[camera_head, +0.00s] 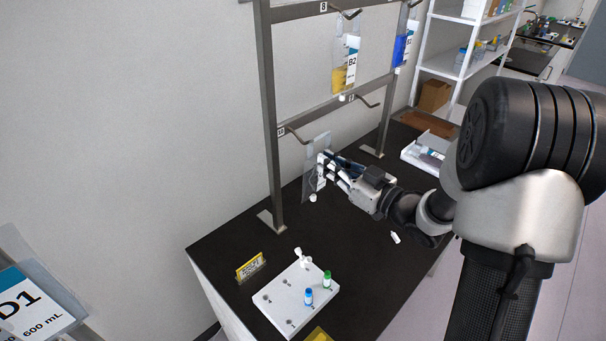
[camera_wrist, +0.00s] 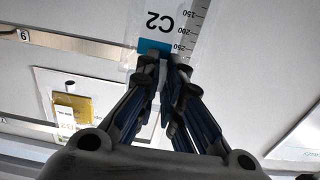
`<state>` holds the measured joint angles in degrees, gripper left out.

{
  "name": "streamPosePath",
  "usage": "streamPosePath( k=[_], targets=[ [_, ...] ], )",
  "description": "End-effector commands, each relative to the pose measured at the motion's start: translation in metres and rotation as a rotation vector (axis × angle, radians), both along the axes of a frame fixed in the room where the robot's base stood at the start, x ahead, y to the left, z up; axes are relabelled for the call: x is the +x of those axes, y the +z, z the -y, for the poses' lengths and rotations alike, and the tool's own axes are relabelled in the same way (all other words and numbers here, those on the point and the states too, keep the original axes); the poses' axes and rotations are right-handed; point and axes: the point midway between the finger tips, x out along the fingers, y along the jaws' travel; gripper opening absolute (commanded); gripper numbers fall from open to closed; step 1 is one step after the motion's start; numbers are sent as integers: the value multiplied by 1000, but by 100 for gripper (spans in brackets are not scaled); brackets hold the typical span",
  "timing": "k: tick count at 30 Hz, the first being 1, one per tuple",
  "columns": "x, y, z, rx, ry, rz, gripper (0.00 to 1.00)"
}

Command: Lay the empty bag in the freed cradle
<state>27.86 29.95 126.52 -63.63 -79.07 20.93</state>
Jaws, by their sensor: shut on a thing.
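My gripper (camera_head: 328,170) is shut on a clear, flat bag (camera_head: 314,172) at the rack's lower left hook. The bag hangs upright and looks empty, with a small white cap at its bottom. In the wrist view the fingers (camera_wrist: 163,72) pinch the edge of this bag (camera_wrist: 212,40), which bears a C2 label and a printed scale. Whether the bag's top still sits on the hook I cannot tell. A white tray (camera_head: 410,156) on the bench behind my arm holds something pale and bluish; it is partly hidden, and I cannot tell whether it is the cradle.
The metal rack (camera_head: 268,110) holds a yellow B2 bag (camera_head: 345,70) and a blue-filled bag (camera_head: 402,45) above. A white block (camera_head: 285,296) with blue- and green-capped vials and a yellow sign (camera_head: 250,266) stand in front.

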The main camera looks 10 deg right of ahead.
Motion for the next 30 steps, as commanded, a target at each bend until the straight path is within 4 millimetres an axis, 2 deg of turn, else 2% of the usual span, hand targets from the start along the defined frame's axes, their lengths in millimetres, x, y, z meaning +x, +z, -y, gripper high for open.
streamPosePath(
  k=[18,30],
  targets=[
    [-40,2,27,1,-2,-1,0],
    [-42,2,27,0,-2,0,0]
  ],
)
